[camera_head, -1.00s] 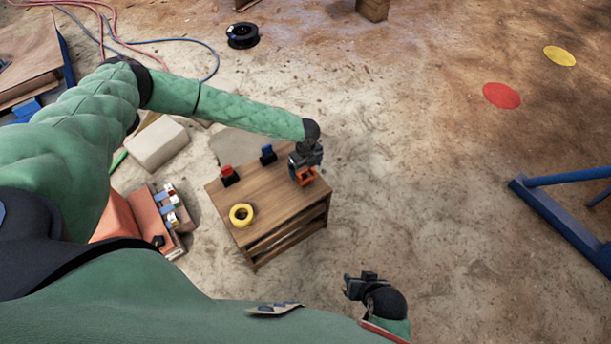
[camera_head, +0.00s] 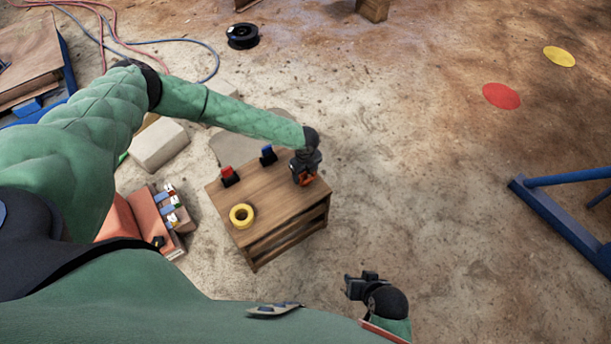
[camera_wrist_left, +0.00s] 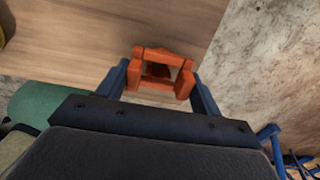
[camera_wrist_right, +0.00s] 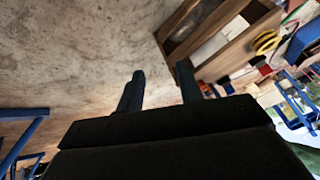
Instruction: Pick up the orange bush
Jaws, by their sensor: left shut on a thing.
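The orange bush (camera_head: 306,180) is at the right end of the small wooden table, partly hidden under my left gripper (camera_head: 304,179). In the left wrist view the orange bush (camera_wrist_left: 163,54) is a blocky orange piece with a dark opening. The fingers of my left gripper (camera_wrist_left: 160,85) are on both sides of it, shut on it. I cannot tell whether it touches the tabletop. My right gripper (camera_head: 348,285) is in front of the table, away from it. In the right wrist view its fingers (camera_wrist_right: 160,80) are apart with nothing between them.
A blue frame (camera_head: 560,220) is at the right. Floor between is clear.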

